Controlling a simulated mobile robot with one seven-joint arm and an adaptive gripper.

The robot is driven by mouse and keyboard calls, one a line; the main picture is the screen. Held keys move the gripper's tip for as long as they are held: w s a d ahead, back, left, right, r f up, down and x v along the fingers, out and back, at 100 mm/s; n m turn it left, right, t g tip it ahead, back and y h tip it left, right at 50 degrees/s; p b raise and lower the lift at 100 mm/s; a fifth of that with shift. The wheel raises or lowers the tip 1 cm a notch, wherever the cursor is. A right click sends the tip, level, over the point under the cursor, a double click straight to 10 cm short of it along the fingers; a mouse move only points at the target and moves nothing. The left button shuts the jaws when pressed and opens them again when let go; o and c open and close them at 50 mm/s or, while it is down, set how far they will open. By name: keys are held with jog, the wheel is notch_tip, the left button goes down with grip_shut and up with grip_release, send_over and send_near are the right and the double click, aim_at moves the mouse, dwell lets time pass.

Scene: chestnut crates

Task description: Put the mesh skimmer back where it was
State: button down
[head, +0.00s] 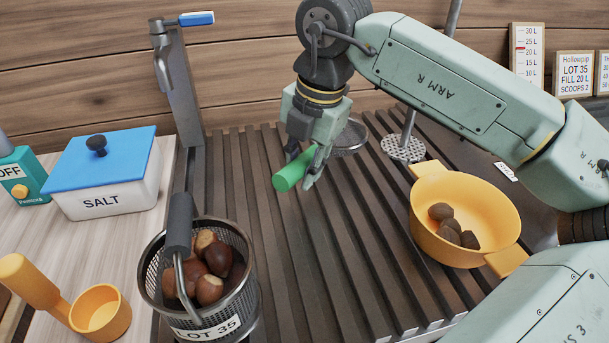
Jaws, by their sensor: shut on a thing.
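My gripper (301,168) is shut on the green handle of the mesh skimmer (287,180), over the dark slatted surface (330,250) at the middle of the head view. The handle's free end points toward the lower left. The skimmer's round mesh bowl (350,138) shows behind and to the right of my gripper, partly hidden by it. I cannot tell whether the bowl touches the slats.
A mesh basket (207,327) labelled LOT 35 holds several chestnuts at front left. A yellow bowl (430,240) with several dark nuts stands right. A perforated disc on a rod (403,148) stands behind. A salt box (105,195) and yellow scoop (100,312) are left. Middle slats are clear.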

aim_at(303, 196)
jog(key=shift+f, duration=1.6)
jog(key=shift+f, duration=0.25)
jog(key=c, duration=1.3)
grip_release()
jog(key=shift+r, duration=0.1)
jog(key=r, duration=0.4)
jog(key=d+r, duration=0.1)
jog(key=r, duration=0.3)
jog(key=s+d+r, duration=0.1)
jog(key=r, duration=0.3)
jog(key=shift+s, duration=0.1)
